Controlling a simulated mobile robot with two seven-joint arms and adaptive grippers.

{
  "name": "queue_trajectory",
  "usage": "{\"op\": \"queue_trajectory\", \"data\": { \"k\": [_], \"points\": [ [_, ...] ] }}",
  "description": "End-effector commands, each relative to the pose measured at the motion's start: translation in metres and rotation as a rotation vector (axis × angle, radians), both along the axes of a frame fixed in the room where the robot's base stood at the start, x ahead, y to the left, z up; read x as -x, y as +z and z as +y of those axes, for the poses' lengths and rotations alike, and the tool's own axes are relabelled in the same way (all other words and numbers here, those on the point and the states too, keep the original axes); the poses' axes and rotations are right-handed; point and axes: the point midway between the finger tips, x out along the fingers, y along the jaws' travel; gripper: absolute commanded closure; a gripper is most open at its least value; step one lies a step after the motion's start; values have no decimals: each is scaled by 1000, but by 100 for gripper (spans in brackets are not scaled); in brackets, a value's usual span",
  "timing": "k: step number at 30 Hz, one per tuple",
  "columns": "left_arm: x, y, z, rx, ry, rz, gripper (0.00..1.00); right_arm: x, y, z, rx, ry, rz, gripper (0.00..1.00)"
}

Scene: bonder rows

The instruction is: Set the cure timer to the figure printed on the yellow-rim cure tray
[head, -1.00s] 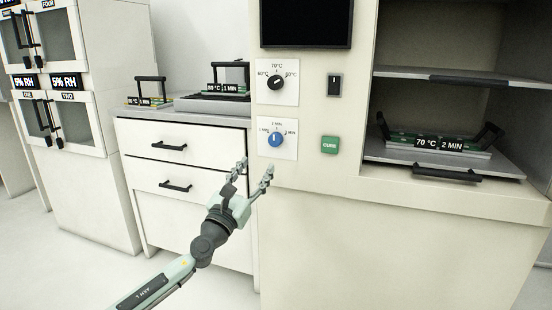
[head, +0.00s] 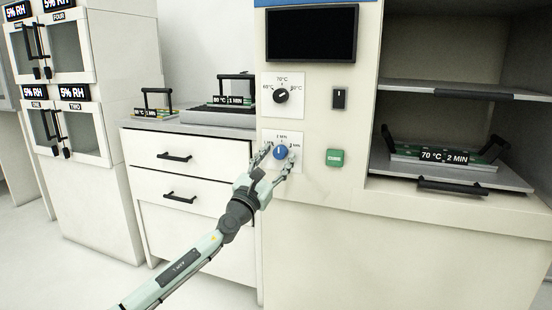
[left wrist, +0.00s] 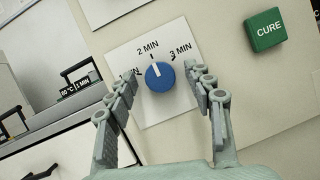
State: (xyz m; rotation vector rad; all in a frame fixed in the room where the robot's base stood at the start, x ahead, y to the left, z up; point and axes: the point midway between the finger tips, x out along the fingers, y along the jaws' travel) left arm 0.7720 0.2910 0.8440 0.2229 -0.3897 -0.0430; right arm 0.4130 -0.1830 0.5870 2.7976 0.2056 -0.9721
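The blue timer knob (head: 281,152) sits on a white plate on the oven front. In the left wrist view the knob (left wrist: 160,76) has its white mark pointing up and slightly left, toward 2 MIN. My left gripper (head: 279,150) is open, its fingers on either side of the knob (left wrist: 165,84); contact is not clear. A small tray (head: 155,113) with yellow at its edges stands on the counter at left; its label seems to read 80 °C, 1 MIN, in tiny print. My right gripper is out of view.
A green CURE button (head: 334,157) is right of the timer. A black temperature knob (head: 281,96) and a switch (head: 339,98) are above. Another tray (head: 232,101) is on the counter. A tray marked 70 °C 2 MIN (head: 444,157) sits on the open chamber's lower shelf.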

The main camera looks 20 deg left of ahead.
Motion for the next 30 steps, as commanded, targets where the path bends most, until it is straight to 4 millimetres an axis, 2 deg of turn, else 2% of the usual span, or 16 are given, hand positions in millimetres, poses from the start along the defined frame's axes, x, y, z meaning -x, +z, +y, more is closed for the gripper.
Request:
{"op": "queue_trajectory", "data": {
  "k": [1,12,20,30],
  "points": [
    [0,0,0,0,0,0,54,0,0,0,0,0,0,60],
    [0,0,0,1,0,0,98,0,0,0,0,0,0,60],
    [0,0,-1,32,-1,-2,98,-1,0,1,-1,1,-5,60],
    [0,0,-2,242,-1,-12,98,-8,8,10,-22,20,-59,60]
  ]
}}
